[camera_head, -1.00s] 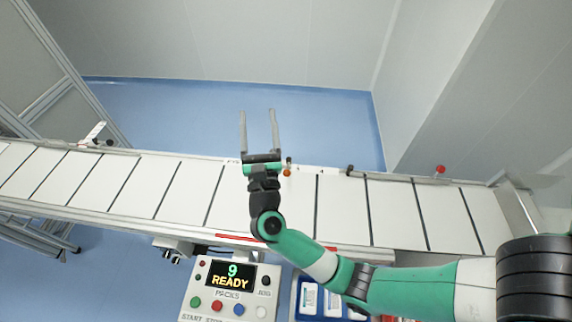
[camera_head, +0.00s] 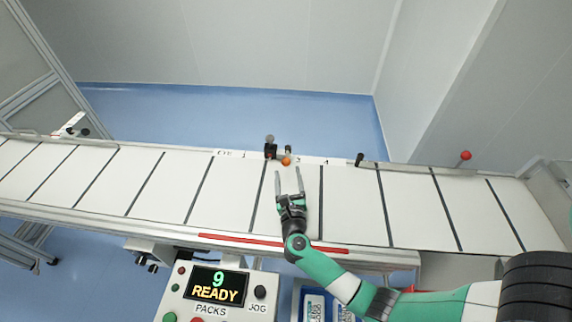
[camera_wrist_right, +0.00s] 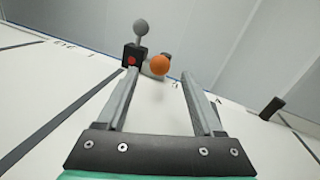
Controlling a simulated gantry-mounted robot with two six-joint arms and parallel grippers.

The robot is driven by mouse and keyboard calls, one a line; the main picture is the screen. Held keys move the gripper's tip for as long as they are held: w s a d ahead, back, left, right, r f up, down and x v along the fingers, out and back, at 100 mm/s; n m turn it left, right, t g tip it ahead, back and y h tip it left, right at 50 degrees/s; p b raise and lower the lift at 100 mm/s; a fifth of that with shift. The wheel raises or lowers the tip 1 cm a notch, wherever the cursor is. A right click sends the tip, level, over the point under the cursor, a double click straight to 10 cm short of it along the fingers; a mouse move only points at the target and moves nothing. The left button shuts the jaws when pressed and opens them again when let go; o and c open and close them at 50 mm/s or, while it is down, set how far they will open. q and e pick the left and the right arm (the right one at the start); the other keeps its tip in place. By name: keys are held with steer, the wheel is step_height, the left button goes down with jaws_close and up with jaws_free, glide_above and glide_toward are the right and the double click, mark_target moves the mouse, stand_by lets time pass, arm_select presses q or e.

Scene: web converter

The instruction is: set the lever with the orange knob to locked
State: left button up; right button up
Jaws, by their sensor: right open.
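The lever's orange knob (camera_head: 286,161) is at the far edge of the conveyor in the head view, and it also shows in the right wrist view (camera_wrist_right: 160,65). Right beside it, to the left, is a black block with a red dot (camera_wrist_right: 132,57) and a grey ball on a stem (camera_wrist_right: 141,26). My right gripper (camera_head: 288,171) is open and empty. Its fingers point at the orange knob from the near side, with the knob just beyond the fingertips, not between them. In the right wrist view the gripper (camera_wrist_right: 163,82) shows both fingers apart. My left gripper is not in view.
A white conveyor (camera_head: 225,195) with dark cross lines runs across the view. A red-knobbed rod (camera_head: 466,155) and a black peg (camera_head: 360,159) stand along the far edge to the right. A control panel (camera_head: 215,290) reading "9 READY" is at the front.

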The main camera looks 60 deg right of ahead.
mark_target(286, 165)
steer(key=b+x, duration=0.1)
steer(key=x, duration=0.4)
steer(key=shift+w+d, duration=0.2)
steer(key=shift+d, duration=0.15)
jaws_close()
stand_by(1.0)
